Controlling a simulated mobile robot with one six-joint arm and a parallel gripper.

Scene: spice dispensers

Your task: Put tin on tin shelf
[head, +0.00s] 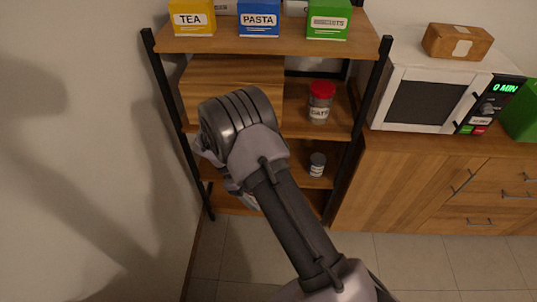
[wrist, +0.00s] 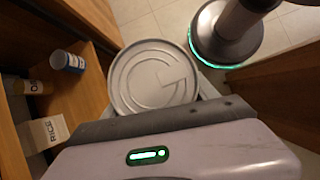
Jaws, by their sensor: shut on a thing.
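In the wrist view a round grey tin (wrist: 152,80) shows its ridged lid. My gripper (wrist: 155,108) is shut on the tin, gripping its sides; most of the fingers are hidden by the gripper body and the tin. In the head view my gripper (head: 232,183) is mostly behind my own wrist, in front of the lower boards of the shelf unit (head: 328,130), and the tin cannot be made out clearly. Which board is the tin shelf is not marked in these views.
A tea box (head: 192,18), a pasta box (head: 259,18) and a biscuits box (head: 328,20) stand on the upper board. A wooden box (head: 270,75), red-lidded jar (head: 320,102) and small can (head: 317,164) stand below. The wrist view shows a rice box (wrist: 43,132). A microwave (head: 425,98) is at right.

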